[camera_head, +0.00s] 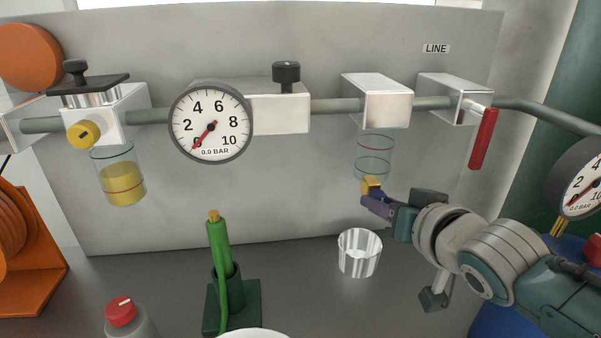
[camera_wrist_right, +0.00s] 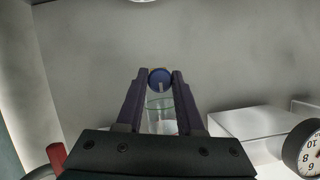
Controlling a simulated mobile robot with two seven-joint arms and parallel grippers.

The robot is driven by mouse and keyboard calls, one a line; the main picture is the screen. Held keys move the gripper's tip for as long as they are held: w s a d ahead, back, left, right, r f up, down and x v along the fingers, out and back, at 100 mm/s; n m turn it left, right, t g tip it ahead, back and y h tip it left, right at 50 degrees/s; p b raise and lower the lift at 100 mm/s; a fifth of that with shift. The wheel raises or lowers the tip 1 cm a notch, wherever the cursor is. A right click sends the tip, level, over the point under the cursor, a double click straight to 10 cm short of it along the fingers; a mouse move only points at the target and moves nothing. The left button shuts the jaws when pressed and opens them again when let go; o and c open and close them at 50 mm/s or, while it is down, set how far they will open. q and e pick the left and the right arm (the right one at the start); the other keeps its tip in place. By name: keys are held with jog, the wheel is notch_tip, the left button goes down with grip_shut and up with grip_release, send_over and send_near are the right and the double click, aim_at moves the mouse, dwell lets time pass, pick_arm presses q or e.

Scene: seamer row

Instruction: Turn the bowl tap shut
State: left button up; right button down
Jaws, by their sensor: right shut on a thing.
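The right clear bowl (camera_head: 375,154) hangs under a white block on the pipe and looks mostly empty. My right gripper (camera_head: 370,193) is at the bottom of this bowl. In the right wrist view its two dark fingers are shut on the bowl tap (camera_wrist_right: 160,78), a round blue knob with a pale mark. The clear bowl (camera_wrist_right: 160,113) shows behind the fingers there. In the head view a small yellow piece (camera_head: 371,184) sits at the fingertips, and the knob itself is mostly hidden. My left gripper is not in view.
A ribbed cup (camera_head: 360,251) stands on the bench below the gripper. A red lever (camera_head: 483,139) hangs at the right. Left are a gauge (camera_head: 210,124) reading near 0, a bowl of yellow liquid (camera_head: 122,180) and a green tool (camera_head: 219,249) in a stand.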

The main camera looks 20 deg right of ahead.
dwell(0.3)
jog(key=c, duration=0.5)
grip_release()
jog(key=shift+c, duration=0.2)
jog(key=p+v, duration=0.1)
jog(key=v, duration=0.9)
jog(key=shift+p, duration=0.4)
jog(key=shift+a, duration=0.1)
